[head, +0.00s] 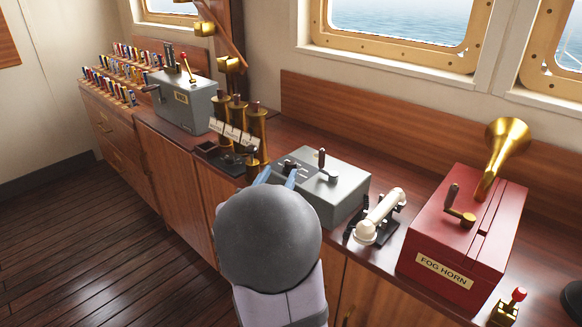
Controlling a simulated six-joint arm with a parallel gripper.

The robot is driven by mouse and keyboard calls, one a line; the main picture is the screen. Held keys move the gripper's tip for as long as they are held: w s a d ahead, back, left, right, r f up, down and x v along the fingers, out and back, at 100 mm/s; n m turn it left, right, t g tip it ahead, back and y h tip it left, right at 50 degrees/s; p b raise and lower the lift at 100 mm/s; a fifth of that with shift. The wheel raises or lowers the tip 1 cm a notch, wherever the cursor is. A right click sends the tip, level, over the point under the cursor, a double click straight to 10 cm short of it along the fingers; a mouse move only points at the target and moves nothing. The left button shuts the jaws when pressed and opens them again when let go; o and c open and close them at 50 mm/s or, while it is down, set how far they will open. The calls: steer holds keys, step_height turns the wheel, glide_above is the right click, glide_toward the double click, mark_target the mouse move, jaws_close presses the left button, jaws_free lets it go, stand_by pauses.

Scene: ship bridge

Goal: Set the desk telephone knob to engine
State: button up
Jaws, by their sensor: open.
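The desk telephone, a cream handset (381,213) on a dark base (389,231), stands on the wooden counter between a grey box and the red fog horn box. Its knob and any position labels are too small or hidden to make out. My gripper (277,175) shows as two blue fingertips, apart and with nothing seen between them. It is at the left end of the grey box, well to the left of the telephone. My rounded grey arm link hides the lower part of the gripper and some of the counter front.
The grey box (345,198) has an upright dark-handled lever (321,160). The red fog horn box (452,260) with a brass horn (497,150) stands right of the telephone. Brass voice pipes (238,115) rise at left. A small red-topped lever (512,304) is at lower right.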

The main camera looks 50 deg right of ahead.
mark_target(289, 166)
steer(key=shift+s+d+r+m+g+h, duration=0.15)
steer(key=shift+s+d+m+g+h, duration=0.15)
steer(key=shift+s+d+g, duration=0.15)
steer(key=shift+x, duration=3.6)
steer(key=shift+w, duration=0.1)
steer(key=shift+c, duration=0.4)
steer(key=c, duration=1)
